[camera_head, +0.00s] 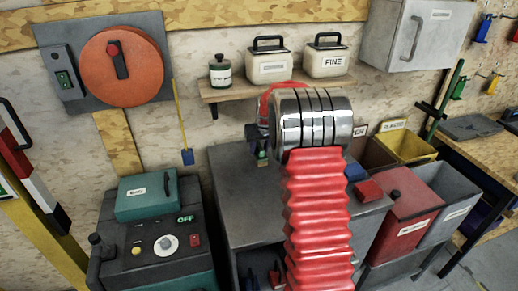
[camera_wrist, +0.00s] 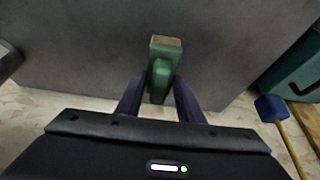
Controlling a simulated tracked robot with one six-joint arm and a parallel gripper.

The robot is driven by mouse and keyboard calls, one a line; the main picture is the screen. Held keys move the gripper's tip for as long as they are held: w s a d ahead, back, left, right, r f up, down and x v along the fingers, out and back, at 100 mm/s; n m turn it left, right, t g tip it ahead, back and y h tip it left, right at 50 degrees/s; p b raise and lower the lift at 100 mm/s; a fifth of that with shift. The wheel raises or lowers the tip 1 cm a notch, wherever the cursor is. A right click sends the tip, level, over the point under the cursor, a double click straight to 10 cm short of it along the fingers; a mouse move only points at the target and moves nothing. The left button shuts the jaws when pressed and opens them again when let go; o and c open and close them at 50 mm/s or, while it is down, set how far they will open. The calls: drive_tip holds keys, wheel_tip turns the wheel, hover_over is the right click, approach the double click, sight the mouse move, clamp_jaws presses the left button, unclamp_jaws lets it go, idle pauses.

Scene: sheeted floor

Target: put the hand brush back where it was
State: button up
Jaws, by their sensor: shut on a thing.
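My gripper (camera_wrist: 160,95) is shut on a green thing with a tan end, which looks like the hand brush (camera_wrist: 162,72). It is held between two dark purple fingers, above a grey surface. In the camera_head view my arm hides most of the gripper, and only a small green part of the brush (camera_head: 262,154) shows beside it, over the back left of the grey bench top (camera_head: 235,185). I cannot tell how high the brush is above the bench.
A shelf (camera_head: 225,92) with a small jar and two white boxes is on the wall behind. A blue-ended yellow stick (camera_head: 182,125) hangs at left. A teal machine (camera_head: 150,240) stands left of the bench; red (camera_head: 405,215) and grey bins stand right.

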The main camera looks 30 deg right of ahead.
drive_tip(key=o, duration=1.2)
drive_tip(key=shift+f, duration=0.1)
drive_tip(key=v, duration=1.2)
